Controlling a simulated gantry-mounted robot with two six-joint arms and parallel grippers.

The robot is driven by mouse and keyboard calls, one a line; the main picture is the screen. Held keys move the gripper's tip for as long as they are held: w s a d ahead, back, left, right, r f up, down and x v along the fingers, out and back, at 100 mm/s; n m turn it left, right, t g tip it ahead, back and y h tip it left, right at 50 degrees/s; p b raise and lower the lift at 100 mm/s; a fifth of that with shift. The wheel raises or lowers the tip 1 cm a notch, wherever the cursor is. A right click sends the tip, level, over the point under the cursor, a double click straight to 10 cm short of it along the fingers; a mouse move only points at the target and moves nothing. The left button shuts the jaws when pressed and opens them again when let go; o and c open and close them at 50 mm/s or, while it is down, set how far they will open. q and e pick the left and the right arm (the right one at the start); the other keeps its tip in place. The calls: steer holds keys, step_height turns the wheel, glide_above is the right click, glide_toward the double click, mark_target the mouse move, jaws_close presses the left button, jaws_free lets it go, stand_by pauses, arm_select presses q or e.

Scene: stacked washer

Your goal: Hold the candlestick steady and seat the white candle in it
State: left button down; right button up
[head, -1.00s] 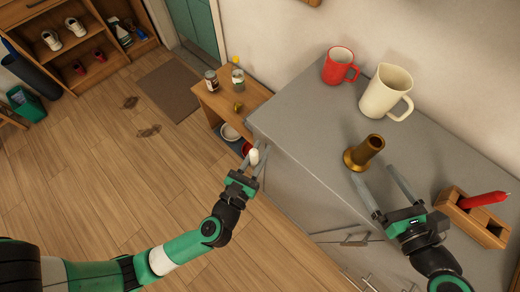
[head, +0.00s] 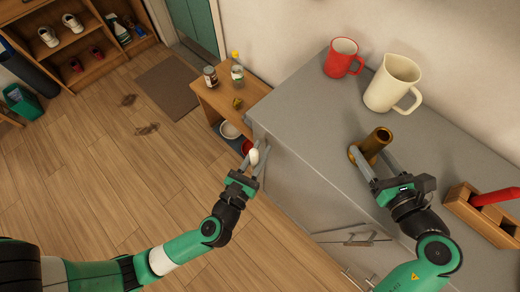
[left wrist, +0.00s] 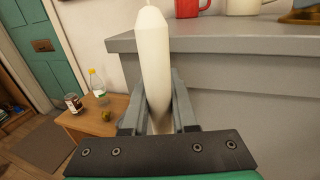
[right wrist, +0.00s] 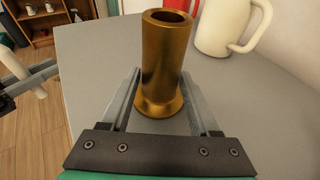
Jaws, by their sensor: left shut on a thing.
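The brass candlestick (head: 376,143) stands upright on the grey counter (head: 310,110); its round socket opens upward in the right wrist view (right wrist: 166,60). My right gripper (head: 372,160) is open, with its fingers on either side of the candlestick's lower part. Gaps show between the fingers and the brass in the right wrist view. My left gripper (head: 257,165) is shut on the white candle (left wrist: 153,60), which stands nearly upright between its fingers. The candle is beside the counter's left edge, apart from the candlestick.
A red mug (head: 343,58) and a cream jug (head: 392,83) stand behind the candlestick. A wooden holder (head: 480,217) with a red candle-like stick (head: 497,197) is at the right. A low wooden table (head: 215,98) with jars is at the left.

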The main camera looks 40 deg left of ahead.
steer(key=c, duration=0.6)
steer(key=shift+o, duration=0.2)
